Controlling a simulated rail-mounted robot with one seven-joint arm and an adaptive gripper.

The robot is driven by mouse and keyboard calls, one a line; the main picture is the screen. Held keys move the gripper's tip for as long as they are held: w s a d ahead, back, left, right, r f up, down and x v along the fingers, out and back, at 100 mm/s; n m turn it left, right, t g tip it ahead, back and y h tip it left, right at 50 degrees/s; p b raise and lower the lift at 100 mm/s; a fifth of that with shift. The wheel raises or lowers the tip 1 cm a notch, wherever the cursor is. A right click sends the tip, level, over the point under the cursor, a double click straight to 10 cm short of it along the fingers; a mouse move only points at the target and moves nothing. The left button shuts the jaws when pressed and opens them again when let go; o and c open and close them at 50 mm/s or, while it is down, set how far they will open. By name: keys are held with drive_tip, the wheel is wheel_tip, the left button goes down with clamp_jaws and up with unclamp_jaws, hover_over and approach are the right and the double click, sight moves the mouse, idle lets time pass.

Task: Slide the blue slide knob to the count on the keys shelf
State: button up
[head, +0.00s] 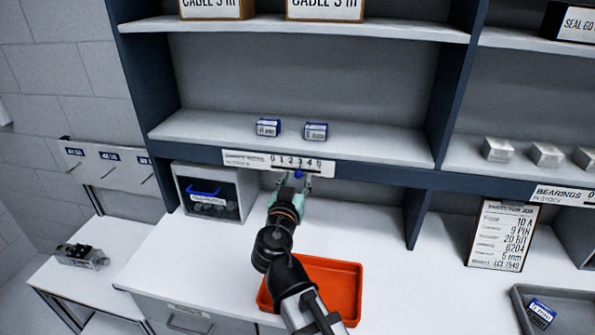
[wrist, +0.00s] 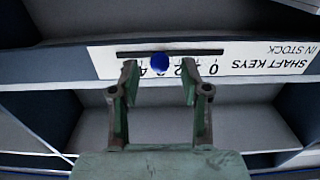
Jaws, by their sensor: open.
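The blue slide knob (head: 298,174) sits on the white scale strip (head: 250,160) along the front edge of the keys shelf (head: 370,143). In the head view it appears below the 2 to 3 part of the 0–4 scale. The wrist view shows the strip (wrist: 265,58) upside down, reading SHAFT KEYS IN STOCK. There the knob (wrist: 160,62) lies on a dark slot, between and just beyond my open fingertips (wrist: 159,72), apart from both. My gripper (head: 295,180) is at the strip. Two blue-and-white boxes, one left (head: 268,127) and one right (head: 316,131), stand on the shelf.
An orange tray (head: 345,285) lies on the white worktop (head: 165,250) under my arm. A parts sign (head: 500,235) stands at the right. The space right of my gripper is clear.

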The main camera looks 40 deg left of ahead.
sight(291, 168)
drive_tip(key=shift+x, duration=1)
clamp_jaws()
drive_tip(key=shift+s+a+f+b, duration=0.15)
drive_tip(key=shift+a+b, duration=0.2)
drive_tip(key=shift+b, duration=0.2)
drive_tip(key=shift+s+a+f+b, duration=0.1)
drive_tip(key=shift+a+b, duration=0.25)
drive_tip(key=shift+b, duration=0.2)
drive_tip(key=shift+s+a+r+b, duration=0.15)
drive_tip(key=shift+s+a+b, duration=0.1)
drive_tip(key=shift+a+b, duration=0.35)
drive_tip(key=shift+d+r, duration=0.15)
